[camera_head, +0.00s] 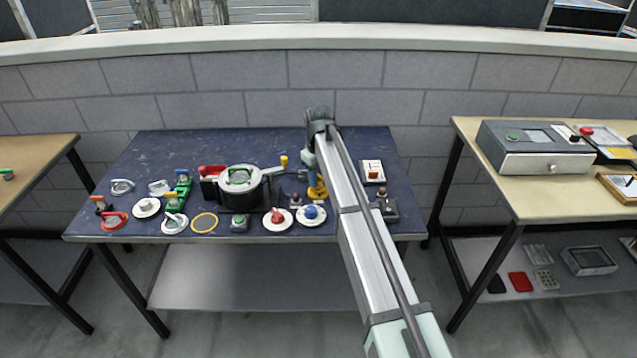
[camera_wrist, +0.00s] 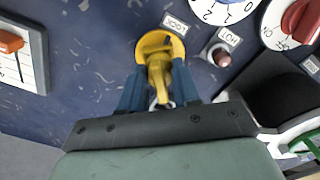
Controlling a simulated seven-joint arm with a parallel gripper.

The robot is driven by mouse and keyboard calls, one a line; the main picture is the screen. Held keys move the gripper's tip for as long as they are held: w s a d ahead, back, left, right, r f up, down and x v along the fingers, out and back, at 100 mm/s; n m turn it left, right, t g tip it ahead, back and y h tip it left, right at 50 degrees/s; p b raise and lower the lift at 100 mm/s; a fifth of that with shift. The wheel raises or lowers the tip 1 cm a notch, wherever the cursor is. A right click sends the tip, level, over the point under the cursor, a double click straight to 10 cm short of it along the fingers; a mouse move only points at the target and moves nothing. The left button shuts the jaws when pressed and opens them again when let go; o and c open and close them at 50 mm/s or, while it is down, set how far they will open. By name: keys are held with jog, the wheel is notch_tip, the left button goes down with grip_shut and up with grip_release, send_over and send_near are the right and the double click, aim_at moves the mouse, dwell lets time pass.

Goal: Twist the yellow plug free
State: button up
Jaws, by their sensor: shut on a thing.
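The yellow plug (camera_wrist: 158,62) is in the wrist view, a yellow piece with a round flange lying against the dark blue table top beside a label reading LOCK. My gripper (camera_wrist: 160,90) has its two blue fingers on either side of the plug's narrow stem, shut on it. In the head view the yellow plug (camera_head: 317,188) shows as a small yellow patch at the left side of my arm. My gripper (camera_head: 312,165) there is mostly hidden behind the arm, and so is part of the plug.
A white switch box (camera_head: 372,171) stands right of my arm. A black device with a handle (camera_head: 262,190) and several knobs and levers fill the left of the blue table (camera_head: 140,155).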

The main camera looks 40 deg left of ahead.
jog(key=shift+f+n, duration=0.2)
jog(key=shift+n, duration=3)
jog(key=shift+d+n, duration=0.1)
jog(key=shift+n, duration=2.8)
jog(key=o, duration=0.7)
jog(key=shift+r, duration=0.15)
jog(key=shift+r, duration=3.75)
